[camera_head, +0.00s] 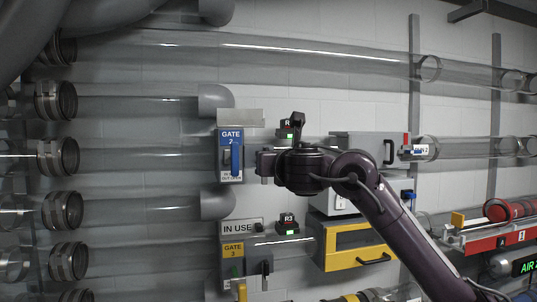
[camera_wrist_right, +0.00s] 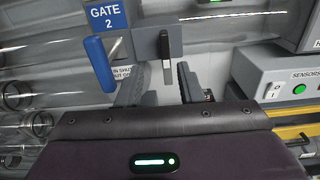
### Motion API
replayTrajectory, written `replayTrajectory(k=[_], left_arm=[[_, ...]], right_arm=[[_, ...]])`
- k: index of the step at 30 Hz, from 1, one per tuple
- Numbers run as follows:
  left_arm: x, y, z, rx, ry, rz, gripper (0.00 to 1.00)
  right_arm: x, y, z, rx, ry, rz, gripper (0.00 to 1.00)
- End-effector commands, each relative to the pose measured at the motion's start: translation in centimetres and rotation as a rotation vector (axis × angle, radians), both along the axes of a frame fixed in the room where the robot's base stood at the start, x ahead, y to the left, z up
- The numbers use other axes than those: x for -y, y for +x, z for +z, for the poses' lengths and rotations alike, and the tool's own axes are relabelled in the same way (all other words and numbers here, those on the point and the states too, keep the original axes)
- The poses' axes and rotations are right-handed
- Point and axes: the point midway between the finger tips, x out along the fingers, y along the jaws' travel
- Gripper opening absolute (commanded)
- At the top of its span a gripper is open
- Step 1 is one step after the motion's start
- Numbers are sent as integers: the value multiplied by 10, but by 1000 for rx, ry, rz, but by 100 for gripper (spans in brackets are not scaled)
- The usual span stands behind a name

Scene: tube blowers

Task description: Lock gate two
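The gate two unit has a blue GATE 2 sign (camera_head: 231,137) and an upright blue handle (camera_head: 237,158) on a grey wall box. The sign (camera_wrist_right: 106,14) and the handle (camera_wrist_right: 100,64) also show in the right wrist view. A grey block with a metal lever (camera_wrist_right: 167,58) hangs right of the handle there. My right gripper (camera_head: 265,164) is just right of the gate two unit in the head view. In the wrist view its two fingers (camera_wrist_right: 160,90) are apart, below the metal lever, with nothing visibly held. My left gripper is not in view.
Below is the gate three unit with a yellow sign (camera_head: 233,249) and an IN USE plate (camera_head: 241,227). Clear tubes run along the wall. A yellow-fronted drawer box (camera_head: 357,247) and a grey SENSORS box (camera_wrist_right: 280,76) stand to the right.

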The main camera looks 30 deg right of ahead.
Motion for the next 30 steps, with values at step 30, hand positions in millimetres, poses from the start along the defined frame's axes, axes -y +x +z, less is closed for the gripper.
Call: replayTrajectory(k=[30], left_arm=[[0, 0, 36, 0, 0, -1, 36]], right_arm=[[25, 72, 11, 4, -29, -8, 32]])
